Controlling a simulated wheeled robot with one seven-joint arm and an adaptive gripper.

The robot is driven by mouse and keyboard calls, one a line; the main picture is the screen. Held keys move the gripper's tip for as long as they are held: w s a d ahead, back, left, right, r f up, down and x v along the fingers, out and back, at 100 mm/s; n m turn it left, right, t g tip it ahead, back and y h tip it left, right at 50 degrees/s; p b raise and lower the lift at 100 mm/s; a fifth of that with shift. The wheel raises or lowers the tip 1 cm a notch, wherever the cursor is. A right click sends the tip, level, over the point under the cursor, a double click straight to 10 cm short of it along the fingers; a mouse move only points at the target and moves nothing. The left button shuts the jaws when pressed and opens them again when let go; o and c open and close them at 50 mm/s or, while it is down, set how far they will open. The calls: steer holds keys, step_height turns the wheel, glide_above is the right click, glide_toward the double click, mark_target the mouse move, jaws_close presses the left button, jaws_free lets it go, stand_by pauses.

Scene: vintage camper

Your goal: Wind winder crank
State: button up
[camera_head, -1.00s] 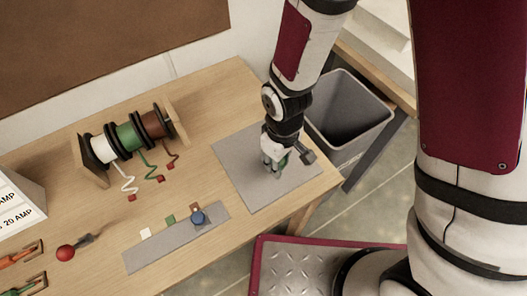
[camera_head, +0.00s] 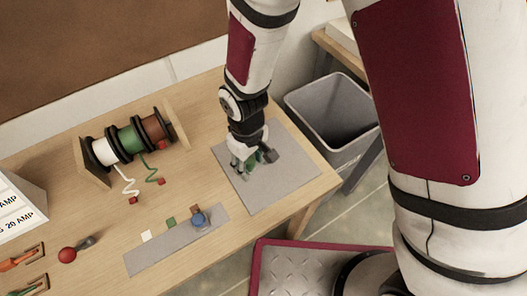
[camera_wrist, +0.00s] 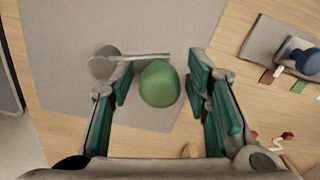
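The crank shows in the wrist view as a round green knob (camera_wrist: 160,88), a thin grey bar and a round grey hub (camera_wrist: 101,64) over the grey mat. My gripper (camera_wrist: 160,72) is open, with one teal-padded finger on each side of the knob and gaps between. The left finger overlaps the bar. In the head view my gripper (camera_head: 244,170) points down at the left part of the mat (camera_head: 287,183). It hides most of the crank there. The rack holds a white spool (camera_head: 104,151), a green spool (camera_head: 131,139) and a brown spool (camera_head: 154,127).
A grey strip (camera_head: 160,255) with coloured tabs and a blue knob (camera_head: 199,220) lies left of the mat. A red ball-ended lever (camera_head: 67,255) is farther left. A grey bin (camera_head: 330,118) stands right of the table.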

stand_by(0.4)
steer(key=shift+r+p, duration=0.95)
steer(key=shift+r, duration=1.6)
step_height(320, 180, up, 12)
